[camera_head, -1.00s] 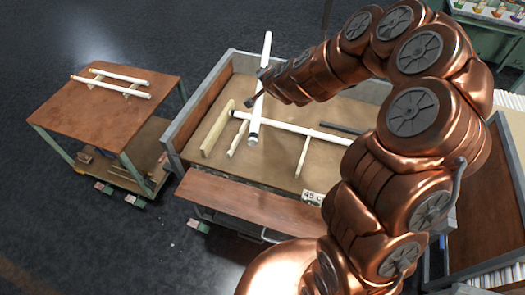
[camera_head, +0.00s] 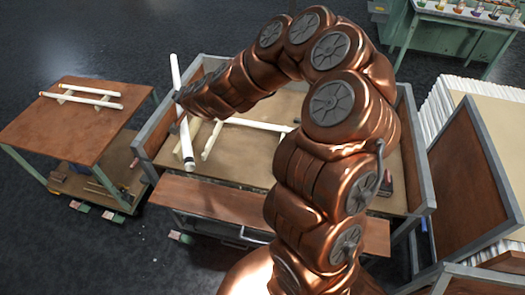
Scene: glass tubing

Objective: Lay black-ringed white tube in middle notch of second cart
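The black-ringed white tube (camera_head: 186,145) is held raised at the left side of the middle cart, over its left wall in the view. Its dark ring is near the lower end. My gripper (camera_head: 180,118) is around the middle of the tube and appears shut on it; my arm partly hides the grip. On the left cart (camera_head: 50,122), two white tubes (camera_head: 88,101) lie nearly parallel across notched supports, with a gap between them. The notches themselves are too small to make out.
The middle cart (camera_head: 240,172) has raised walls and holds another white tube (camera_head: 255,124) on a notched support (camera_head: 212,141). My arm hides much of its right side. Free floor separates the two carts. Panels (camera_head: 460,170) stand at right.

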